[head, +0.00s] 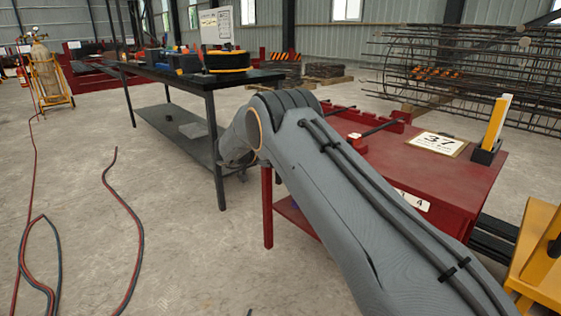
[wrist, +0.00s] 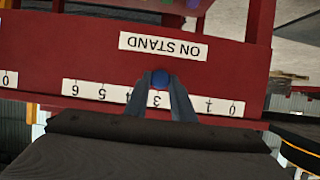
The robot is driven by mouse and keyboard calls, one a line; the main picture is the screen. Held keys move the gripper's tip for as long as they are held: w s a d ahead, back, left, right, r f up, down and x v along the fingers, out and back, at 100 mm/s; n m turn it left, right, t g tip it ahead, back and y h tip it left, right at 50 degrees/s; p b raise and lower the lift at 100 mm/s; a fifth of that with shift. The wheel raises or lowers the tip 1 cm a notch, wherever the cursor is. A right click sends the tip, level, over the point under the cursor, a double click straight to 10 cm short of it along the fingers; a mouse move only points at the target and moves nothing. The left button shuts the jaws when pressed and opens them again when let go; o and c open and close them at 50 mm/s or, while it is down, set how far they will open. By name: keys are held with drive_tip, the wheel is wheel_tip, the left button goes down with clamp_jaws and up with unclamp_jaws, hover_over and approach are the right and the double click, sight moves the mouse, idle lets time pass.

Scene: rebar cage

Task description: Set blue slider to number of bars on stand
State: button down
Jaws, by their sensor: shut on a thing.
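In the wrist view, which is upside down, my gripper (wrist: 161,84) is shut on a round blue slider knob (wrist: 160,77). The knob sits at the 3 on a white number strip (wrist: 88,91) on a red panel. The 0, 1, 4, 5 and 6 also show, and a finger covers the place of the 2. A label reading ON STAND (wrist: 163,46) is on the panel beside the strip. In the head view, dark bars (head: 385,126) lie on a red stand (head: 397,116) on the red table (head: 460,188); my arm hides some of it. The slider is hidden there.
A card reading 37 (head: 438,144) and a yellow block in a black holder (head: 495,125) are on the red table. A dark workbench (head: 180,79) stands to the left. Red and dark hoses (head: 125,205) lie on the floor. A rebar cage (head: 480,75) is behind.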

drive_tip(key=c, duration=1.5)
unclamp_jaws()
drive_tip(key=shift+a, duration=0.1)
drive_tip(key=shift+p+v, duration=0.45)
drive_tip(key=shift+v, duration=3.45)
drive_tip(key=shift+s, duration=0.1)
